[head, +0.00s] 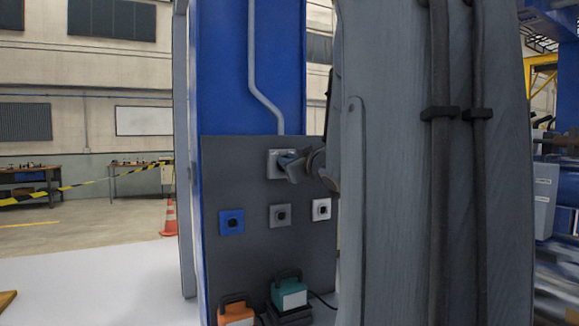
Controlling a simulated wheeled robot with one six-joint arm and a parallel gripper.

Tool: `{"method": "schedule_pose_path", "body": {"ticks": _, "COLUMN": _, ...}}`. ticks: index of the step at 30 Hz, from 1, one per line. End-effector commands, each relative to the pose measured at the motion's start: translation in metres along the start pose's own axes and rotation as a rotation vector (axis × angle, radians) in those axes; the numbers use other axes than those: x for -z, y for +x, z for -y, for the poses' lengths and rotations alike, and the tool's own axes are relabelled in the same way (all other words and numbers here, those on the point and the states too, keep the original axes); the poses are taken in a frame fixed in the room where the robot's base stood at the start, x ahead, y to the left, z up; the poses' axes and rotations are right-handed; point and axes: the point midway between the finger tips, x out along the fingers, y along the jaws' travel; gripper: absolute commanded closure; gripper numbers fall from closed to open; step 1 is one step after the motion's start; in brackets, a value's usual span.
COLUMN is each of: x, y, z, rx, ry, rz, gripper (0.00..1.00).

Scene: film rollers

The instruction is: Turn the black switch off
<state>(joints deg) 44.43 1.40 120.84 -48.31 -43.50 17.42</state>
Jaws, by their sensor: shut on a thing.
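A grey switch box (273,165) is fixed high on the dark grey board, at the lower end of a pipe. My gripper (287,163) comes in from the right at this box, its dark jaws close together in front of it. It is shut on the black switch there. The switch itself is mostly hidden behind the jaws, so its turned position cannot be made out.
Below are a blue plate (231,222), a grey plate (280,215) and a white plate (321,209), each with a dark centre. An orange box (236,314) and a teal box (289,294) with dark handles stand at the bottom. My arm blocks the right side.

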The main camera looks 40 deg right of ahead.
Motion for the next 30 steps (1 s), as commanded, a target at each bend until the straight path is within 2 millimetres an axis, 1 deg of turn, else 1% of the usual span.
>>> {"method": "schedule_pose_path", "body": {"ticks": 6, "x": -0.0026, "y": 0.0004, "z": 0.0044, "rx": -0.001, "ry": -0.180, "rz": 0.001, "gripper": 1.00}}
{"method": "schedule_pose_path", "body": {"ticks": 15, "x": -0.0027, "y": 0.0000, "z": 0.0072, "rx": 0.000, "ry": -0.351, "rz": 0.001, "gripper": 1.00}}
{"method": "schedule_pose_path", "body": {"ticks": 21, "x": -0.0030, "y": -0.0001, "z": 0.0078, "rx": 0.001, "ry": -0.404, "rz": 0.002, "gripper": 1.00}}
{"method": "schedule_pose_path", "body": {"ticks": 30, "x": -0.0029, "y": -0.0002, "z": 0.0079, "rx": 0.001, "ry": -0.423, "rz": 0.003, "gripper": 1.00}}
